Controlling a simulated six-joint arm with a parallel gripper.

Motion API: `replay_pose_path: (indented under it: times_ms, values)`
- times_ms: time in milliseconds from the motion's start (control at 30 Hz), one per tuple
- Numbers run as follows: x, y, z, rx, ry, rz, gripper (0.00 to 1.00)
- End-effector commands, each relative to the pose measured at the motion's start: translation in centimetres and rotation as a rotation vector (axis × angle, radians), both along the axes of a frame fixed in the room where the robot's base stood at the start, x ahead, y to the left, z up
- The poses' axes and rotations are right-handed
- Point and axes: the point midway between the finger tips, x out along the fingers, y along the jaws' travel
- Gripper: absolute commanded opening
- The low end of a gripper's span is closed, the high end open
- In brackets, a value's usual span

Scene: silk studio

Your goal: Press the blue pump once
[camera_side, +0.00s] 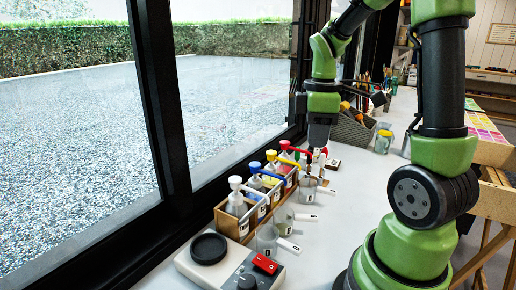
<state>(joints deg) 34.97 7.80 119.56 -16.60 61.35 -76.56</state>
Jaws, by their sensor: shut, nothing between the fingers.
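The blue pump (254,167) stands in a wooden rack (227,222), with its nozzle pointing to the right. It is between the white pump (235,184) at the near end and the yellow pump (270,156). A red pump (285,145) is farther along the row. My gripper (319,172) is shut and empty, pointing down near the far end of the row, to the right of the red pump. It is apart from the blue pump. My gripper is small here, and whether it touches anything below cannot be told.
Clear cups with white labelled handles (290,245) stand along the rack's right side. A device with a round black plate (208,248) and red switch (265,264) is in front. A wicker basket (352,131) and jar (383,141) are behind. The white table is clear at right centre.

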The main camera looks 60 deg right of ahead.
Motion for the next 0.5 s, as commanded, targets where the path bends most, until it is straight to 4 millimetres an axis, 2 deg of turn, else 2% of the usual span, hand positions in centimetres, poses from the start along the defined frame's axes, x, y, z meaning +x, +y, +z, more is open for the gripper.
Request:
replay_pose_path:
  times_ms: [67,367,500]
  values:
    - [0.1,0.0,2.2,-0.007,-0.01,-0.001,0.0]
    - [3.8,0.0,1.9,0.002,0.002,-0.541,0.0]
    - [6.2,0.3,2.0,0.002,0.002,-0.879,0.0]
